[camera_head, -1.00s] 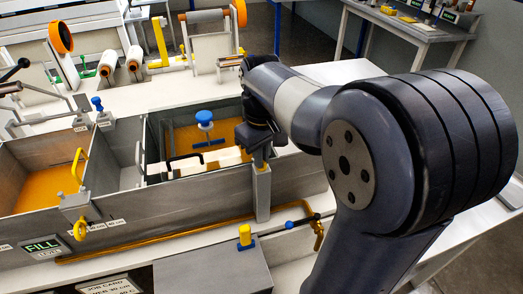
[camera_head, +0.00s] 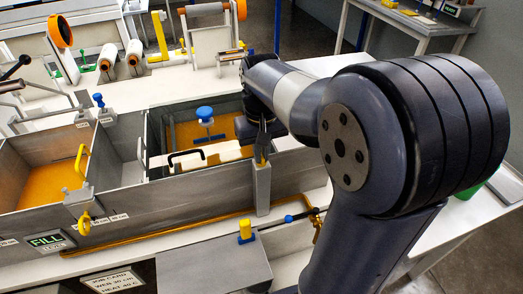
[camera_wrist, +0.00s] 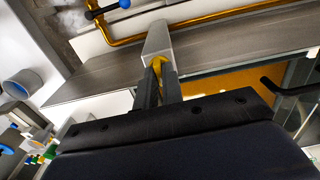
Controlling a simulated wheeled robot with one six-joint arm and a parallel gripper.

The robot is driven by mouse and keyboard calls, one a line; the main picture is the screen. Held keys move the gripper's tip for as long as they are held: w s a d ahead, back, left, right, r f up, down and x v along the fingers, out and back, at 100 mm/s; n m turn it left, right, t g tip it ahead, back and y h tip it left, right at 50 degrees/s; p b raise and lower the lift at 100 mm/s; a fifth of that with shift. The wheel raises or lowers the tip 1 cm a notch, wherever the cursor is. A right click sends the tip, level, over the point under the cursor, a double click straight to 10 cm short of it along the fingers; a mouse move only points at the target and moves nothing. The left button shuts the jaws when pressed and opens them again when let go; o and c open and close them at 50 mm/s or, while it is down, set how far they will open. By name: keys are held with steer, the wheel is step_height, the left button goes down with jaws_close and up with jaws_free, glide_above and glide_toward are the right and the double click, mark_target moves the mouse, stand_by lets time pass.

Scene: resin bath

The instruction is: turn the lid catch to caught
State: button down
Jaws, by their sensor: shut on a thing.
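A small yellow piece, which looks like the lid catch (camera_wrist: 157,63), is at the top of a grey post on the front wall of the tank. My gripper (camera_wrist: 159,76) is shut on this yellow piece in the wrist view. In the head view my gripper (camera_head: 262,150) reaches down to the top of the grey post (camera_head: 262,187), and a sliver of yellow shows at the fingertips. The fingers hide most of the catch, so I cannot tell which way it points.
A bath with an orange floor and a blue T-handle (camera_head: 205,114) lies left of the post. A black handle (camera_head: 186,156) stands close by. A yellow pipe (camera_head: 170,235) runs along the front, with a blue-knobbed valve (camera_head: 289,218) near the post.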

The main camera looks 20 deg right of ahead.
steer(key=shift+s+f, duration=0.1)
steer(key=shift+f, duration=0.05)
steer(key=c, duration=1.5)
jaws_free()
steer(key=shift+c, duration=0.2)
steer(key=shift+r, duration=0.2)
steer(key=shift+r, duration=0.4)
step_height(320, 180, up, 10)
steer(key=shift+f, duration=0.15)
